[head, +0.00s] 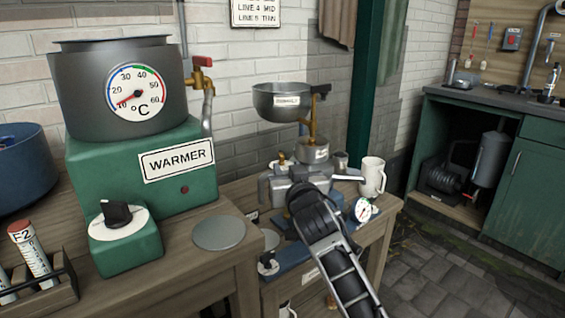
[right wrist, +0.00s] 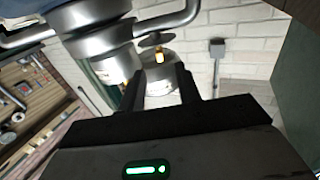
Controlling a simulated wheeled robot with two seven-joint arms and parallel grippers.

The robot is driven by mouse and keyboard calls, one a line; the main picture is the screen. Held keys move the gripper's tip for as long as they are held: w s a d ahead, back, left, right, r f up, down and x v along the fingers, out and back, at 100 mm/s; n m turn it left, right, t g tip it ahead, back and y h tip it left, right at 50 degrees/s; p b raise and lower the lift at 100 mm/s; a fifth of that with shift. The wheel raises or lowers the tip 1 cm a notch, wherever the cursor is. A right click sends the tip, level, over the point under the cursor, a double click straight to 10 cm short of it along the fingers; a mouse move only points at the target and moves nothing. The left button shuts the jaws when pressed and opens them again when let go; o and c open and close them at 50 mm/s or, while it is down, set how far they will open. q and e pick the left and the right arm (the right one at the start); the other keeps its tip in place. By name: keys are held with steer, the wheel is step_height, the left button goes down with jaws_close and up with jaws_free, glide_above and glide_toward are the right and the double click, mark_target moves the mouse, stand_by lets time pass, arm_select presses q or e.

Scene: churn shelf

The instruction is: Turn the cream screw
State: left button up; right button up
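The separator stands on the low bench, with a grey metal bowl (head: 284,101) on top and a silver body (head: 314,152) under a brass pipe. My right gripper (right wrist: 161,88) reaches the machine's front in the head view; its fingertips are hidden there by my own wrist. In the right wrist view its two dark fingers stand apart, on either side of a silver cylinder (right wrist: 160,77). A small brass screw-like piece (right wrist: 158,57) shows at the cylinder's end, just beyond the fingertips. I cannot tell whether the fingers touch the cylinder or whether this piece is the cream screw. My left gripper is out of view.
A green warmer (head: 150,185) with a grey pot and dial stands at the left. A white mug (head: 372,177) and a small gauge (head: 363,209) sit close to the right of my gripper. A round metal plate (head: 219,233) lies on the bench corner.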

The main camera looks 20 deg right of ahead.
mark_target(282, 158)
steer(key=w, duration=0.4)
steer(key=w+b, duration=0.1)
steer(key=w, duration=0.1)
steer(key=shift+w+d, duration=0.2)
steer(key=shift+d, duration=0.1)
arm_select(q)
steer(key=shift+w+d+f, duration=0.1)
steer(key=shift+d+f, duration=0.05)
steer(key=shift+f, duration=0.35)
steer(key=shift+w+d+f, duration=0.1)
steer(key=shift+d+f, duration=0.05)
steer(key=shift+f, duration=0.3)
arm_select(e)
jaws_close()
